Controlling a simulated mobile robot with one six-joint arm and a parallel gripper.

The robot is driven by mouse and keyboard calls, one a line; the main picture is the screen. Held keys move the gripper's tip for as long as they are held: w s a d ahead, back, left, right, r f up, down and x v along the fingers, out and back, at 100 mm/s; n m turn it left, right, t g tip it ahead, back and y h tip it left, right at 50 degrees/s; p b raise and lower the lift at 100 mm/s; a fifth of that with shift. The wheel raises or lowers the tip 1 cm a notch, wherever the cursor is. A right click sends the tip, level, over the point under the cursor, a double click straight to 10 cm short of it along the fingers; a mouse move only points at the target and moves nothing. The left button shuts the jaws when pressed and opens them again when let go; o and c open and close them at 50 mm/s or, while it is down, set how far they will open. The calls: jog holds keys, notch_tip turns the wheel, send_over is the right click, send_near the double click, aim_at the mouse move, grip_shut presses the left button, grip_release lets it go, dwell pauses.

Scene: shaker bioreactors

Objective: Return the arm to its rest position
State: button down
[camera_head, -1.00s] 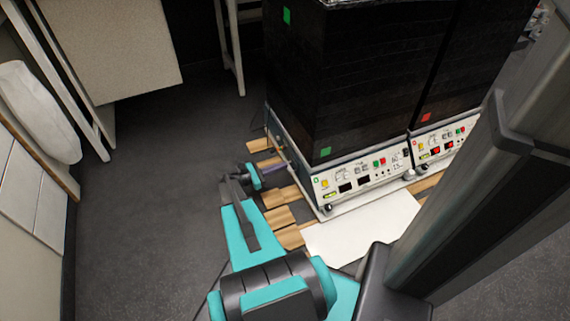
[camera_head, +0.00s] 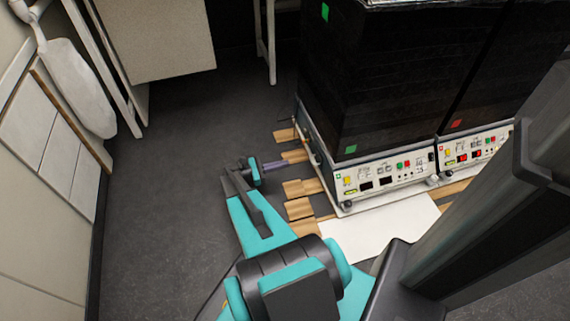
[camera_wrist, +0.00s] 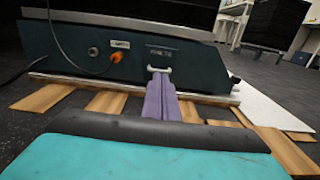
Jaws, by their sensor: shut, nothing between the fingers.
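My teal and dark grey arm reaches forward from the bottom of the head view, over the floor to the left of the shaker bioreactors. My gripper (camera_head: 279,165), with purple fingers, points right towards the side of the nearer shaker unit (camera_head: 385,180). In the wrist view the purple fingers (camera_wrist: 161,100) lie together with nothing between them. Beyond them is the unit's dark side panel (camera_wrist: 115,48) with a cable and an orange connector. The fingertips overlap a small pale handle in that view; I cannot tell whether they touch it.
Wooden slats (camera_head: 302,188) lie under the units, with a white sheet (camera_head: 385,228) in front. A second shaker unit (camera_head: 475,148) stands to the right. A beige wall with panels (camera_head: 45,140) is at the left. The grey floor (camera_head: 170,190) between is clear.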

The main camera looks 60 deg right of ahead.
dwell(0.4)
jog(key=w+a+r+n+t+p, duration=0.1)
jog(key=w+a+r+t+p, duration=0.15)
jog(key=a+r+p, duration=0.55)
jog(key=w+a+r+n+t+p, duration=0.15)
jog(key=w+a+r+p, duration=0.25)
jog(key=a+r+p, duration=0.5)
jog(key=s+a+r+m+t+y+p, duration=0.1)
jog(key=s+a+r+m+y+p, duration=0.2)
jog(key=a, duration=1)
jog(key=s+a+r+m+y+p, duration=0.3)
jog(key=s+a+m+y+p, duration=0.2)
jog(key=a, duration=0.8)
jog(key=s+a+r+m+t+y+p, duration=0.1)
jog(key=s+a+r+m+y+p, duration=0.2)
jog(key=s+a, duration=0.5)
jog(key=a+m+y+p, duration=0.1)
jog(key=a+y, duration=0.1)
jog(key=a, duration=0.3)
jog(key=shift+s+a+t+p, duration=0.2)
jog(key=shift+s+t+p, duration=0.05)
jog(key=shift+t+p, duration=0.1)
